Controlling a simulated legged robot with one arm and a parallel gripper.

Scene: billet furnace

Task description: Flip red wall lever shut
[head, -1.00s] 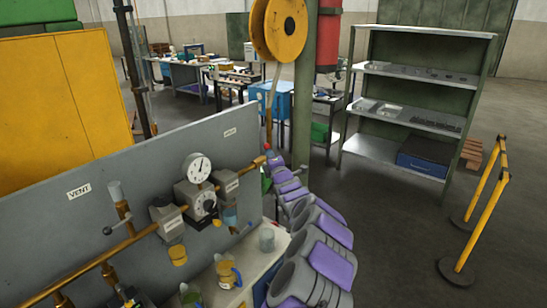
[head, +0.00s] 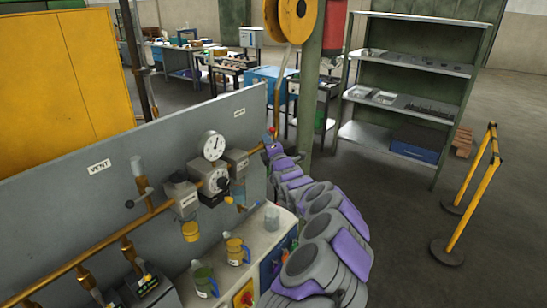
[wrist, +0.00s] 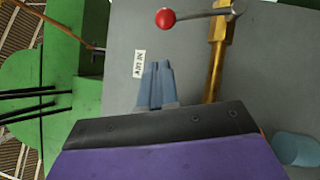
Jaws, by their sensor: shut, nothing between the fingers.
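The red lever (wrist: 165,18) shows at the top of the wrist view, a metal rod with a red ball end. It joins a brass fitting (wrist: 217,60) on the grey panel (wrist: 185,72). My gripper (wrist: 158,64) is shut and empty, its blue-grey fingertips together in front of the panel, apart from the red ball in the picture. In the head view, a small red ball (head: 272,130) shows at the panel's right end, beside the end of my arm. My fingertips are hard to make out there.
A white label (wrist: 139,64) sits left of my fingers. A gauge (head: 213,145), brass pipe (head: 150,218) and several mugs (head: 236,251) are left of my arm. A post (head: 308,100) and shelf unit (head: 410,100) stand beyond. Floor at right is open, with yellow barrier posts (head: 470,205).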

